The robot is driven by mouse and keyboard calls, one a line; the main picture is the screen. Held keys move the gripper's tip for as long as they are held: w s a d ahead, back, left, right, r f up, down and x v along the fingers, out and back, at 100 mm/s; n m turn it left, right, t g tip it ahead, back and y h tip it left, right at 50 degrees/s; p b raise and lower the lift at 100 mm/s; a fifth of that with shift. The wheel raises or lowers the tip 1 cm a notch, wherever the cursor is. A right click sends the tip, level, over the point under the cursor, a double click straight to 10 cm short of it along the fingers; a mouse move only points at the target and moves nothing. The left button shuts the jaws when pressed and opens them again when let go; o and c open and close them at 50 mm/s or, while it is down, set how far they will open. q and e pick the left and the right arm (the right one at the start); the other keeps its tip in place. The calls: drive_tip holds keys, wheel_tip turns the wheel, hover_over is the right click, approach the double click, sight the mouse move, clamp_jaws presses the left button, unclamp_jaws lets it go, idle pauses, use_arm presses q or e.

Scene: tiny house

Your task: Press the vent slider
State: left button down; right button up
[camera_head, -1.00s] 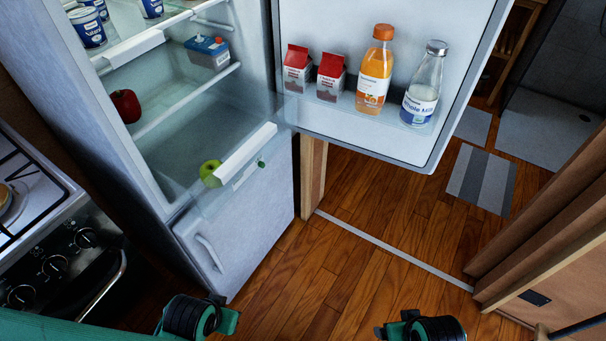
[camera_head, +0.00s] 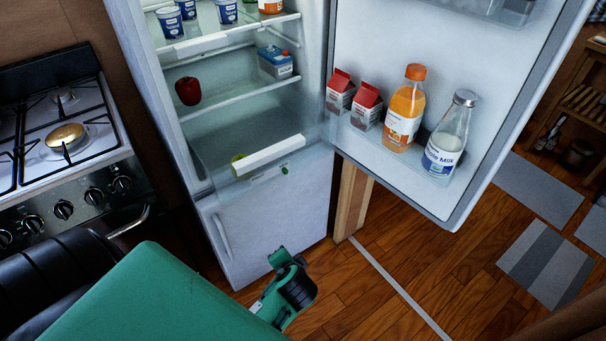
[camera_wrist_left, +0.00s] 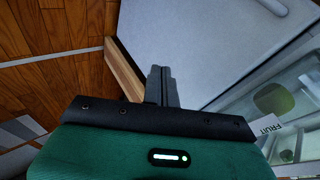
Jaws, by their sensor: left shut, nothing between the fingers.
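The vent slider (camera_head: 284,170) looks like a small green knob on the clear front of the fridge's lower drawer (camera_head: 225,190), just below its white front strip. In the left wrist view a small green piece that looks like the slider (camera_wrist_left: 286,155) shows at the lower right, near a "FRUIT" label (camera_wrist_left: 268,134). My left gripper (camera_wrist_left: 161,70) is shut and empty, in front of the pale lower fridge panel and apart from the slider. In the head view my left arm shows below the fridge, but its fingertips cannot be made out. My right gripper is out of view.
The fridge door (camera_head: 430,50) stands open to the right, carrying cartons and bottles. A stove (camera_head: 60,150) is at the left. A wooden post (camera_head: 352,200) stands beside the fridge. Wooden floor (camera_head: 400,270) is clear in front.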

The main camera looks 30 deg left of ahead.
sight(290, 164)
use_arm(q)
drive_tip(key=w+r+m+t+y+p, duration=0.1)
drive_tip(key=w+r+m+t+y, duration=0.4)
drive_tip(key=w+r, duration=0.8)
drive_tip(key=shift+w+d+r+t+y, duration=0.35)
drive_tip(key=shift+w+y, duration=0.2)
drive_tip(key=shift+y, duration=0.45)
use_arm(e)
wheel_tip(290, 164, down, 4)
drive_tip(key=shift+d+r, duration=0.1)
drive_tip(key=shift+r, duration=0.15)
use_arm(q)
drive_tip(key=p+x, duration=0.1)
drive_tip(key=x, duration=0.8)
drive_tip(key=shift+w+a, duration=0.25)
drive_tip(key=shift+a, duration=0.05)
drive_tip(key=s, duration=0.1)
drive_tip(key=s+a+p, duration=0.1)
drive_tip(key=shift+s+a, duration=0.2)
drive_tip(key=shift+s, duration=0.15)
drive_tip(key=shift+s+a, duration=0.15)
drive_tip(key=shift+s, duration=0.25)
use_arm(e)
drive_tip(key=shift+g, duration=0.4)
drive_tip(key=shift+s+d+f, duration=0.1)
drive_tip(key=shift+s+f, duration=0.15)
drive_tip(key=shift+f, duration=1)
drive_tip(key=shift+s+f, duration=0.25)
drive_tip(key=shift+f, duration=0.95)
